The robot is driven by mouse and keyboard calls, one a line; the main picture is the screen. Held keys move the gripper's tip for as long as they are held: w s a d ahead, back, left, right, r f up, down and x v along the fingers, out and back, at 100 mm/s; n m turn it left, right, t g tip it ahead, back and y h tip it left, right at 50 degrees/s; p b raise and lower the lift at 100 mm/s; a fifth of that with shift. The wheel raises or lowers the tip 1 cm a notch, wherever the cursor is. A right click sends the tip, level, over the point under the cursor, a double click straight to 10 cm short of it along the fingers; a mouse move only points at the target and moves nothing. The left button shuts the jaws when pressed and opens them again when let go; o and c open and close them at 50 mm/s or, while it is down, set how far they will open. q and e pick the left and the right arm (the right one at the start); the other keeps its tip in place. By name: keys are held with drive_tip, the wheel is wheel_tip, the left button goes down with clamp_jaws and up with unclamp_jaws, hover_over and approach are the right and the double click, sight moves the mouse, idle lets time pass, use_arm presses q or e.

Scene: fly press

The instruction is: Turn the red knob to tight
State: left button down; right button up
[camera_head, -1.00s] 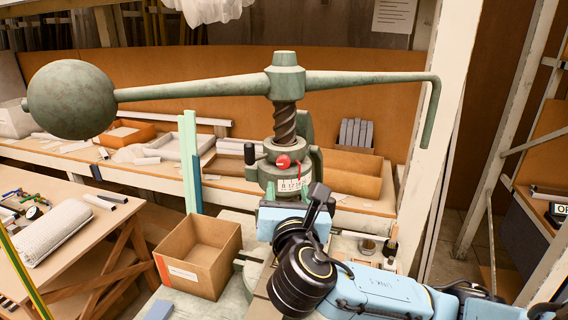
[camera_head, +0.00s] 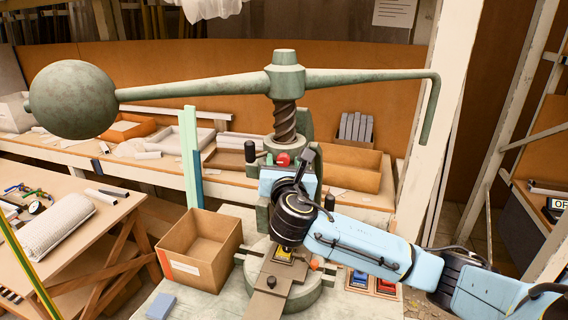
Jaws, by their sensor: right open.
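The red knob (camera_head: 283,159) is on the collar of the green fly press (camera_head: 286,78), just under the thick screw. Only its upper part shows above my gripper. My right gripper (camera_head: 288,178) is in front of the press head, right at the knob and slightly below it. Its light-blue body and dark wrist hide the scale plate under the knob. Its jaws are open; the fingertips are hidden, so I cannot tell whether they touch the knob. My left gripper is out of view.
The press's long lever crosses overhead, with a heavy ball (camera_head: 72,99) at its left end and a bent handle at its right. An open cardboard box (camera_head: 200,250) stands left of the press base. Small red and blue trays (camera_head: 372,283) lie to its right.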

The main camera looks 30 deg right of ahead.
drive_tip(key=c, duration=0.9)
drive_tip(key=shift+c, duration=0.2)
drive_tip(key=shift+m, duration=0.3)
drive_tip(key=m+b, duration=0.1)
drive_tip(key=m, duration=0.2)
drive_tip(key=shift+f+m+h, duration=0.15)
drive_tip(key=shift+m+h, duration=0.15)
drive_tip(key=m+b, duration=0.1)
drive_tip(key=m, duration=0.3)
drive_tip(key=shift+m+b, duration=0.3)
drive_tip(key=shift+m, duration=0.1)
drive_tip(key=m+h+b, duration=0.1)
drive_tip(key=m+b, duration=0.1)
drive_tip(key=m, duration=0.3)
drive_tip(key=shift+f+m, duration=0.1)
drive_tip(key=shift+m, duration=0.3)
drive_tip(key=shift+m+h+b, duration=0.5)
drive_tip(key=shift+m+b, duration=0.6)
drive_tip(key=shift+m, duration=1.1)
drive_tip(key=o, duration=0.9)
